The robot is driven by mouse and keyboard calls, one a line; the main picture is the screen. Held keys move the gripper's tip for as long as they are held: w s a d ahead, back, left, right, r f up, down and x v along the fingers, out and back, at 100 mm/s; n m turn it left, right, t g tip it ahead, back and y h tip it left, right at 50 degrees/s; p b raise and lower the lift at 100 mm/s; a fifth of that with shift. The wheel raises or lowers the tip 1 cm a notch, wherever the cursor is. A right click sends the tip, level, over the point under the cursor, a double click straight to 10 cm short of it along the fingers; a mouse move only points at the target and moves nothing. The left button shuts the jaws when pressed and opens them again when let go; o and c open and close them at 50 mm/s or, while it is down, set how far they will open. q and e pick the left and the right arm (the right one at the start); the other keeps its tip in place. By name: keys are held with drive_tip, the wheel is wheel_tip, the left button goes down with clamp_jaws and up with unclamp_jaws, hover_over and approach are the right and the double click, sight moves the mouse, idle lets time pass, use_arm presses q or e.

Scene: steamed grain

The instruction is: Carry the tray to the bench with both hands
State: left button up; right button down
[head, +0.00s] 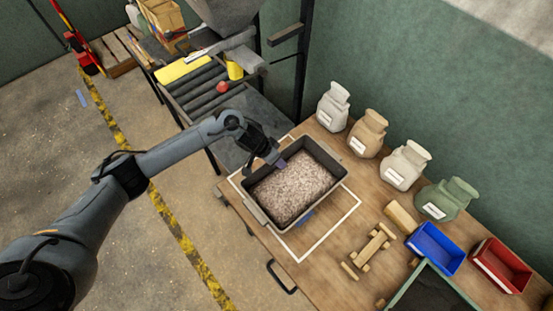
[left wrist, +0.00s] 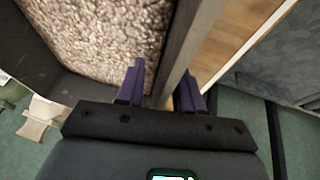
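The tray (head: 318,152) is a dark grey, deep, rectangular pan filled with pale brownish grain (head: 290,188). It rests on the wooden bench (head: 338,240), within a white outlined square (head: 340,222). My left gripper (head: 278,162) is at the tray's far-left rim. In the left wrist view its purple fingers (left wrist: 162,88) straddle the tray wall (left wrist: 190,50), one inside above the grain and one outside. The fingers stand apart, and a small gap seems to show beside the wall. My right gripper is in neither view.
Several sacks (head: 403,165) stand along the bench's back edge by the green wall. A wooden piece (head: 372,248), a blue bin (head: 435,247) and a red bin (head: 500,264) lie to the right. A roller conveyor (head: 197,92) stands behind left. A yellow-black line (head: 185,245) crosses the open floor.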

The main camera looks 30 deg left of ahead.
use_arm(q)
drive_tip(key=p+v, duration=0.3)
drive_tip(key=v, duration=0.9)
drive_tip(key=s+d+f+m+t, duration=0.1)
drive_tip(key=s+d+t, duration=0.1)
drive_tip(key=d, duration=0.5)
drive_tip(key=s+d+f+m+t, duration=0.1)
drive_tip(key=s+d+t, duration=0.1)
drive_tip(key=d, duration=0.5)
drive_tip(key=s+a+n+g+y, duration=0.1)
drive_tip(key=s+a, duration=0.3)
drive_tip(key=s, duration=0.6)
drive_tip(key=s+a+n+g+y, duration=0.2)
drive_tip(key=s+a+g, duration=0.1)
drive_tip(key=s, duration=0.7)
drive_tip(key=shift+s+a+r, duration=0.15)
drive_tip(key=shift+a+r, duration=0.05)
drive_tip(key=shift+a, duration=0.55)
drive_tip(key=shift+r, duration=0.1)
wheel_tip(320, 180, up, 22)
drive_tip(key=p, duration=2.1)
drive_tip(key=shift+p, duration=0.3)
